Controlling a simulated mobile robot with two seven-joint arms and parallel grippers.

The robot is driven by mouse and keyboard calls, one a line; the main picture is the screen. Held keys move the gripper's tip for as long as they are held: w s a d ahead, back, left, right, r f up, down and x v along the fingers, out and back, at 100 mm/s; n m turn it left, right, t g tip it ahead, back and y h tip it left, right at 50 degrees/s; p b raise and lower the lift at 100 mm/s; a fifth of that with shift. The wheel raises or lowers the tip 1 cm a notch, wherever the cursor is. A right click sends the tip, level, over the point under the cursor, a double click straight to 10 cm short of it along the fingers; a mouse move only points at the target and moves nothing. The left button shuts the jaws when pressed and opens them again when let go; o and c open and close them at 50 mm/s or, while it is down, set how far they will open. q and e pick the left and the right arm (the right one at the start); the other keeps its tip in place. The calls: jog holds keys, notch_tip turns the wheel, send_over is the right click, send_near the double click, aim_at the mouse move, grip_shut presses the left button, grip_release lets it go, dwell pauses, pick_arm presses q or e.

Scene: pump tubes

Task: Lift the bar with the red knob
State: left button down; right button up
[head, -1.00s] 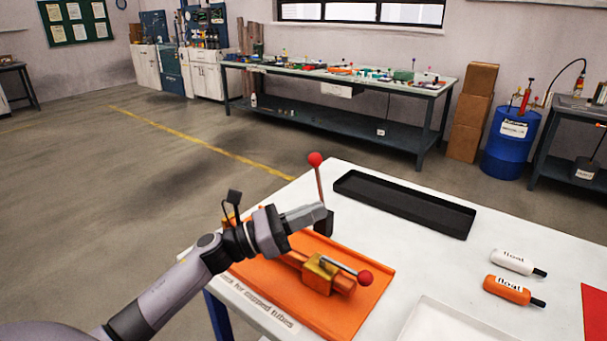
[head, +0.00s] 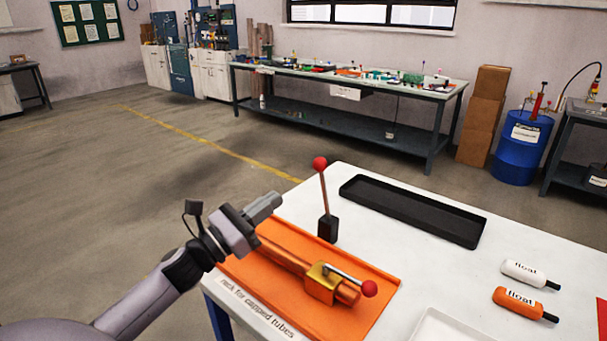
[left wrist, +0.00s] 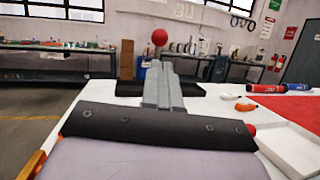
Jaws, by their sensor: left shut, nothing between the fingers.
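A bar with a red knob (head: 369,288) lies low along a brass clamp (head: 321,284) on an orange tube. The tube rests on an orange rack (head: 357,318). A second bar with a red knob (head: 320,163) stands nearly upright, tilted slightly left, on a black block (head: 327,229) behind the rack. My left gripper (head: 272,200) is shut and empty, above the rack's left part, left of the upright bar and apart from both bars. In the left wrist view, its closed fingers (left wrist: 162,82) point toward a red knob (left wrist: 159,37) beyond them. My right gripper is not in view.
A long black tray (head: 412,211) lies behind the rack on the white table (head: 437,282). A white tray (head: 432,322) is at the front.

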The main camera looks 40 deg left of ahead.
aim_at(315, 169)
pick_arm(q)
jog(key=p+x, duration=0.1)
jog(key=x, duration=0.6)
jog(key=shift+w+d+r+p, duration=0.1)
jog(key=shift+p, duration=0.3)
jog(key=shift+x, duration=0.95)
jog(key=shift+w+r+b, duration=0.3)
jog(key=shift+w+b, duration=0.05)
jog(key=shift+w, duration=0.2)
jog(key=shift+w+r+b, duration=0.3)
jog(key=shift+w, duration=0.25)
jog(key=shift+r, duration=0.1)
